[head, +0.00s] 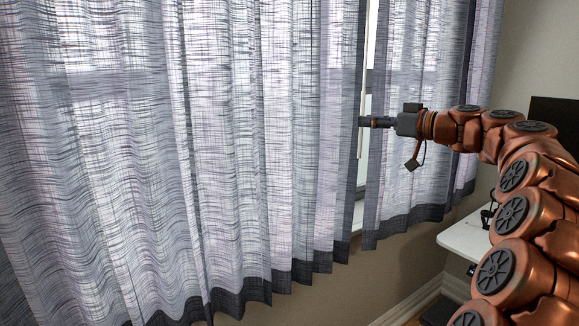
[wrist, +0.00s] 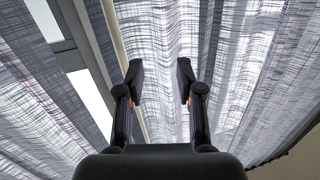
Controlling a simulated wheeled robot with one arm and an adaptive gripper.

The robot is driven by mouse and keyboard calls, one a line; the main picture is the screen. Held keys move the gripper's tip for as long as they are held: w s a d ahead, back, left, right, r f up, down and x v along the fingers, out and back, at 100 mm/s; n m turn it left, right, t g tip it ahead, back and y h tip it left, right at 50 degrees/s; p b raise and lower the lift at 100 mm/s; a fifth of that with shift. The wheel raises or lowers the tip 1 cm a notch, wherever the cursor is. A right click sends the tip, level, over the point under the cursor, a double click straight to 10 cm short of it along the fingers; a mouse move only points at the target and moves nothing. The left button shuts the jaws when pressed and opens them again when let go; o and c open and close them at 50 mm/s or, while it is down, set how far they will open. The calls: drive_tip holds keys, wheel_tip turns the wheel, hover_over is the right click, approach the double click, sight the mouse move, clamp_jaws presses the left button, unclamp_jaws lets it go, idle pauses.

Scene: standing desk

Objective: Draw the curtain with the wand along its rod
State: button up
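The grey, semi-sheer curtain hangs in two panels, a wide left panel (head: 215,140) and a narrower right panel (head: 415,90), with a gap between them. My gripper (head: 366,122) reaches in from the right, its tips over the gap by the left panel's edge. In the wrist view my gripper (wrist: 161,75) is open, with curtain fabric (wrist: 168,35) behind the space between its fingers. A thin pale tan strip (wrist: 112,32) runs down behind the left finger; I cannot tell whether it is the wand or window trim. The rod is out of view.
The bright window (head: 368,75) shows through the gap. A white desk corner (head: 468,238) stands at the lower right, with a dark panel (head: 553,112) above it. A white baseboard (head: 405,305) runs along the wall below. The space below the curtain hems is clear.

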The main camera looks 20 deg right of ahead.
drive_tip(key=s+a+f+g+p, duration=0.1)
drive_tip(key=a+f+g, duration=0.1)
drive_tip(key=a, duration=0.5)
drive_tip(key=s+a+f+g+p, duration=0.2)
drive_tip(key=a+f+g, duration=0.1)
drive_tip(key=a, duration=0.5)
drive_tip(key=s+a+f+m+g+y+p, duration=0.1)
drive_tip(key=a+f+g, duration=0.1)
drive_tip(key=a, duration=0.6)
drive_tip(key=shift+s+f+g+p, duration=0.25)
drive_tip(key=shift+f+g+p, duration=0.05)
drive_tip(key=shift+p, duration=0.1)
drive_tip(key=n+t+h+b, duration=0.1)
drive_tip(key=t+b, duration=0.5)
drive_tip(key=t, duration=0.2)
approach(362, 111)
drive_tip(key=w, duration=0.2)
drive_tip(key=shift+p+x, duration=0.8)
drive_tip(key=shift+x, duration=3.45)
drive_tip(key=shift+s+a, duration=0.1)
drive_tip(key=shift+c, duration=0.2)
clamp_jaws()
